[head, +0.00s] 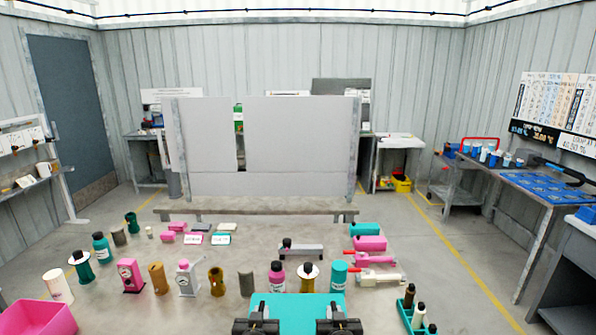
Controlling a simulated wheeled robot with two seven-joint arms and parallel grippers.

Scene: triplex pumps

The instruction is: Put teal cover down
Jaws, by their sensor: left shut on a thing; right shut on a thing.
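The teal cover (298,312) is a flat teal panel at the bottom middle of the head view, close to me. My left gripper (262,308) is shut on its left part. My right gripper (335,308) is shut on its right part. The cover's near edge is partly hidden by the grippers and cut by the frame's bottom. I cannot tell how high the cover is above the table.
Behind the cover stand a pink bottle (277,277), a black-topped cylinder (309,278) and a teal cylinder (337,276). A teal rack (414,315) with bottles is to the right, a pink bin (38,318) far left. Pink-handled parts (374,260) lie at right.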

